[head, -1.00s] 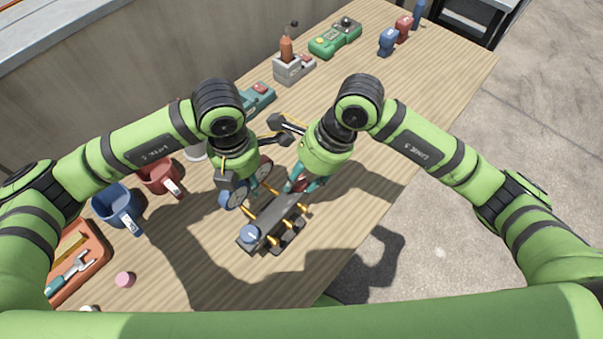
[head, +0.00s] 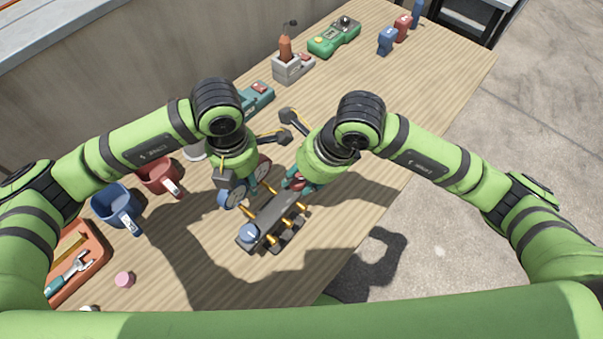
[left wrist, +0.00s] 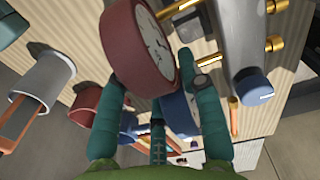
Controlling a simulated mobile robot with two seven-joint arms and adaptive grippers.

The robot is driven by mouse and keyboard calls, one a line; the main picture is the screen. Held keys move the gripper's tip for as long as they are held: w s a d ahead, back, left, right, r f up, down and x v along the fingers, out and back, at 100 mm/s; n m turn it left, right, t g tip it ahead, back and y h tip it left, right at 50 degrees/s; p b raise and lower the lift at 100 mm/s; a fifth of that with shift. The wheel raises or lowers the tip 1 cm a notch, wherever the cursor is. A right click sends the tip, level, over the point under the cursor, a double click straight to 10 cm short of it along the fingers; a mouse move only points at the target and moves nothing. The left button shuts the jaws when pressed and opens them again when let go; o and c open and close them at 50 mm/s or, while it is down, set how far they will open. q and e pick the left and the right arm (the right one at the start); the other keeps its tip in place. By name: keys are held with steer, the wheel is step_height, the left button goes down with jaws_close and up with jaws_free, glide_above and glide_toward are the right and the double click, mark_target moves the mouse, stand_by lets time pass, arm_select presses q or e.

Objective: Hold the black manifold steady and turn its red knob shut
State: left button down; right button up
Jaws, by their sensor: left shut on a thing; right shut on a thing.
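The black manifold (head: 278,207) lies on the wooden bench, with brass fittings, a blue knob (head: 249,232) at its near end and a red-rimmed gauge (head: 264,168) and a blue-rimmed gauge (head: 232,195) along its left side. My left gripper (head: 252,186) is shut on the manifold's gauge side; the left wrist view shows its teal fingers beside the red gauge (left wrist: 145,45) and the manifold body (left wrist: 226,35). The exact contact is hidden. My right gripper (head: 300,184) is shut on the red knob (head: 297,181) at the far end, mostly covered by the fingers.
A blue mug (head: 115,205), a red mug (head: 160,177) and an orange tray (head: 88,262) of tools stand to the left. A pink piece (head: 124,279) lies near the tray. A green device (head: 334,37) stands farther back.

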steer(key=shift+a+r+m+t, duration=0.15)
steer(key=shift+m+t, duration=0.2)
steer(key=shift+m, duration=0.45)
steer(key=shift+a+m+t, duration=0.1)
steer(key=shift+m+t, duration=0.25)
steer(key=shift+m, duration=0.45)
steer(key=shift+w, duration=0.1)
steer(key=o, duration=1)
steer(key=shift+o, duration=0.5)
steer(key=shift+d, duration=0.1)
steer(key=v, duration=1.2)
